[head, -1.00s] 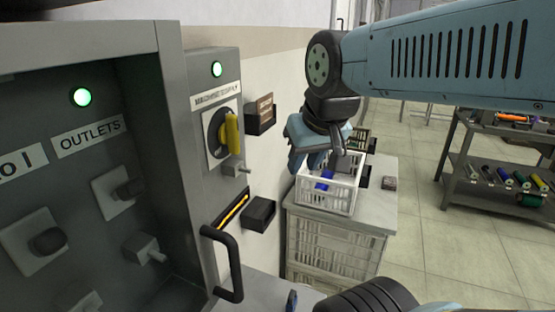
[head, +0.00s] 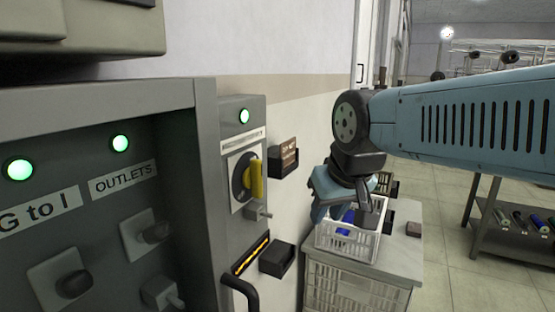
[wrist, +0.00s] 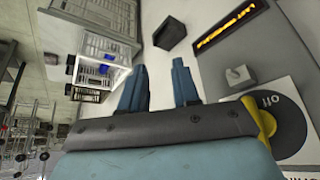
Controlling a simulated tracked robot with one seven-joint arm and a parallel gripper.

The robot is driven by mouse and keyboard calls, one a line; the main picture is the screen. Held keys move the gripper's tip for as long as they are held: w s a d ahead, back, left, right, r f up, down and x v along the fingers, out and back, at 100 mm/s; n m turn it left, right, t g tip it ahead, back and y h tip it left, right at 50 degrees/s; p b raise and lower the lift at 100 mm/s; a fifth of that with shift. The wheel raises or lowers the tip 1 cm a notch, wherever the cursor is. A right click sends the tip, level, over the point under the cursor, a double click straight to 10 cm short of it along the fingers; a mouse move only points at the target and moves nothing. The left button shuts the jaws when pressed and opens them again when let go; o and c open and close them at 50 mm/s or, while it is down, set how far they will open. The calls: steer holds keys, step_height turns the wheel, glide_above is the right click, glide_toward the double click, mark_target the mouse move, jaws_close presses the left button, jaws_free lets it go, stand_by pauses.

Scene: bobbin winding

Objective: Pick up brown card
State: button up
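The brown card (head: 289,156) stands in a black wall holder (head: 284,164) to the right of the yellow rotary switch in the head view. I cannot make out the card in the wrist view. My gripper (head: 333,207) is to the right of the card and apart from it, in front of the white crate in the head view. In the wrist view my gripper (wrist: 160,85) has its two blue fingers spread with a gap and nothing between them.
The switch panel with the yellow handle (head: 257,178) stands left of the card. A second black holder (head: 277,260) is lower on the wall and looks empty. The white crate (head: 350,245) sits on a cabinet (head: 400,262). A rack (head: 500,240) stands at the right.

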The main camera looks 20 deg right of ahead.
stand_by(0.3)
steer(key=shift+o, duration=0.5)
steer(key=shift+r, duration=0.1)
step_height(320, 180, up, 20)
steer(key=r+m+g, duration=0.1)
steer(key=m+g, duration=0.5)
steer(key=m, duration=0.3)
glide_above(288, 141)
steer(key=f, duration=1.4)
steer(key=shift+w+d+f, duration=0.1)
steer(key=shift+w+d, duration=0.05)
steer(key=shift+w, duration=0.25)
jaws_close()
